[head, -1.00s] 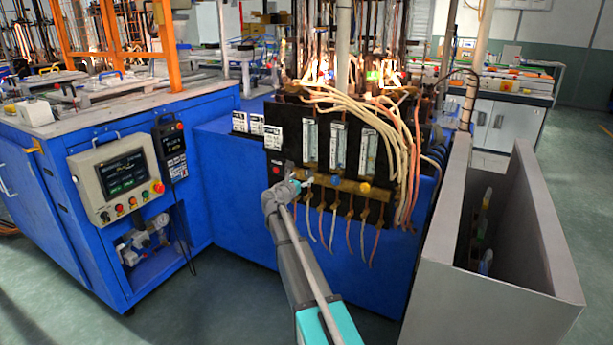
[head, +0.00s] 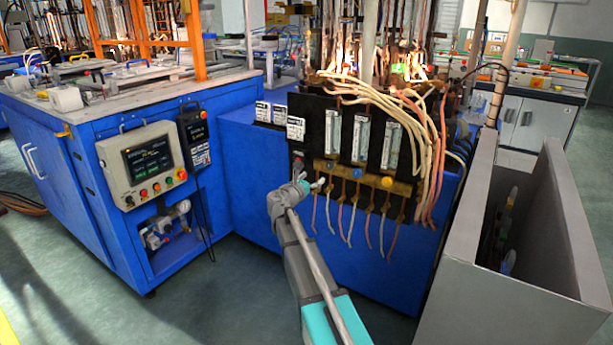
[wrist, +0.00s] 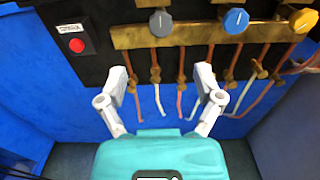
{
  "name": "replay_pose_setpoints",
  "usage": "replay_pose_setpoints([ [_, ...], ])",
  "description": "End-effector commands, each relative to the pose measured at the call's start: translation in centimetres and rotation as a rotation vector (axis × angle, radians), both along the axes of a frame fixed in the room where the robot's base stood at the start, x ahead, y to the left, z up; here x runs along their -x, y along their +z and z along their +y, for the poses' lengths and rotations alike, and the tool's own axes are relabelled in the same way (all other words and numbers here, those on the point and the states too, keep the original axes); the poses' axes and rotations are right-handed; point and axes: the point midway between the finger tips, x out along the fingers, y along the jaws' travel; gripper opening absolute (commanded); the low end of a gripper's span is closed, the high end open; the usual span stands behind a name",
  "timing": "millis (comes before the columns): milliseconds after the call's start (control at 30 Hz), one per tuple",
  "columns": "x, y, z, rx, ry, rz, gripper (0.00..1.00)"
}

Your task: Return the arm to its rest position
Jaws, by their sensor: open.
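My gripper (head: 316,184) is at the end of my grey and teal arm, in front of the black valve panel (head: 310,108) on the blue cabinet. In the wrist view my gripper (wrist: 163,84) is open, with its two pale fingers spread and nothing between them. Beyond the fingers is a brass manifold (wrist: 190,34) with grey, blue and yellow knobs. The fingers look apart from the knobs and hoses.
A red button (wrist: 77,45) sits at the panel's left. Pink and white hoses (head: 368,222) hang below the manifold. A blue control cabinet (head: 90,205) stands left and a grey open-topped bin (head: 510,285) right. Green floor (head: 215,290) is clear between.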

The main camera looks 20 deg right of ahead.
Motion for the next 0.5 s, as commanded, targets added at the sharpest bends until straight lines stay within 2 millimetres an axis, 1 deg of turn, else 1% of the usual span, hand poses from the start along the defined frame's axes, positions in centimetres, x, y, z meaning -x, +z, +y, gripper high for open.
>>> replay_pose_setpoints([
  [167, 0.1, 0.0, 0.0, -0.003, -0.001, -0.001, 0.85],
  [267, 0.5, -0.3, -0.1, -0.032, -0.009, -0.016, 0.85],
  [367, 1.5, -0.9, -0.1, -0.098, -0.026, -0.049, 0.85],
  [467, 3.1, -2.0, -0.2, -0.209, -0.062, -0.104, 0.85],
  [500, 4.0, -2.5, -0.2, -0.265, -0.082, -0.133, 0.85],
])
